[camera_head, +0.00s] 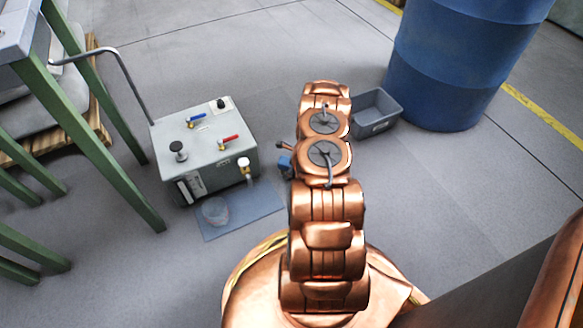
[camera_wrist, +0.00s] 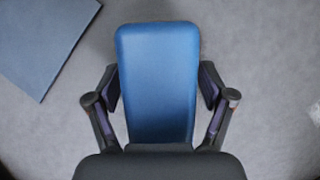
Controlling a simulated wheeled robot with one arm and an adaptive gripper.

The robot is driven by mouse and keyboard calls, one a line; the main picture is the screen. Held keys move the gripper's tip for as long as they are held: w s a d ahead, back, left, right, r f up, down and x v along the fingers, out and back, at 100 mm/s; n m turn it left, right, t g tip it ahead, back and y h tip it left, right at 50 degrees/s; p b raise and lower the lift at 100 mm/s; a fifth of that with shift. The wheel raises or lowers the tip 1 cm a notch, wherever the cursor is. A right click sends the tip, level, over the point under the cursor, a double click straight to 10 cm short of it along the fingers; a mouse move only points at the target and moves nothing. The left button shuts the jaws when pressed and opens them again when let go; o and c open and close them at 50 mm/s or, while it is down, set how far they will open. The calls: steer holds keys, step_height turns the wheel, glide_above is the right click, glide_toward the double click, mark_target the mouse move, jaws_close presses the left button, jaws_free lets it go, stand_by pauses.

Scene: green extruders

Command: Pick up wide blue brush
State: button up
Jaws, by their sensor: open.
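The wide blue brush (camera_wrist: 157,50) fills the middle of the wrist view, a blue block with rounded corners over the grey floor. My gripper (camera_wrist: 160,86) is open, with one dark finger on each side of the brush. Narrow gaps seem to show between the fingers and the brush sides; I cannot tell whether either finger touches. The near end of the brush is hidden behind my gripper's palm. In the head view, a small blue piece that looks like the brush (camera_head: 285,163) shows left of my arm, which hides most of my gripper.
A grey machine box (camera_head: 205,152) with coloured valve handles stands left of the arm. A blue-grey mat (camera_head: 240,212) with a clear cup (camera_head: 215,210) lies before it. A grey bin (camera_head: 377,113) and large blue barrel (camera_head: 455,60) stand right. Green legs (camera_head: 95,125) stand left.

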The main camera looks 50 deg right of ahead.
steer(key=c, duration=1.4)
steer(key=shift+o, duration=0.2)
steer(key=shift+r, duration=0.2)
step_height(320, 180, up, 4)
steer(key=shift+r+p, duration=0.1)
steer(key=shift+p, duration=1)
steer(key=s+a, duration=0.2)
steer(key=s, duration=0.1)
steer(key=s+a+p, duration=0.1)
steer(key=s+a, duration=0.1)
steer(key=s, duration=0.2)
steer(key=s+a+p, duration=0.1)
steer(key=s+a, duration=0.2)
steer(key=shift+s+r, duration=0.3)
steer(key=shift+r, duration=0.05)
steer(key=shift+s+a+r+p, duration=0.1)
steer(key=shift+s+a+p, duration=0.1)
steer(key=shift+s+a, duration=0.4)
steer(key=shift+s+a+p, duration=0.15)
steer(key=shift+s+a, duration=0.2)
steer(key=shift+s, duration=0.4)
